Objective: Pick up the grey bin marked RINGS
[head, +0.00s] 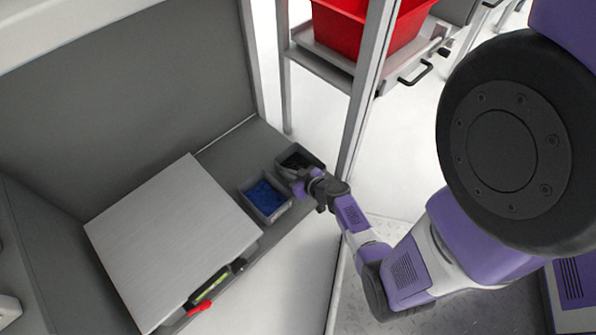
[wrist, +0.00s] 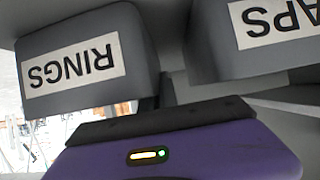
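The grey bin marked RINGS (wrist: 88,62) is at the left of the wrist view, with its white label upside down. In the head view it appears to be the grey bin with dark contents (head: 300,158), though its label cannot be read there. My gripper (head: 302,182) is at that bin's near side, partly covering its lower edge. In the wrist view my purple gripper body shows below the bins. Its fingertips are not clear, so I cannot tell whether they are open or touch the bin.
A second grey bin with blue contents (head: 266,198) stands close beside it; its label (wrist: 270,18) ends in "APS". A large light board (head: 172,240) lies left of the bins. A pale upright post (head: 366,90) stands just right of the bins. A red bin (head: 365,22) sits behind.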

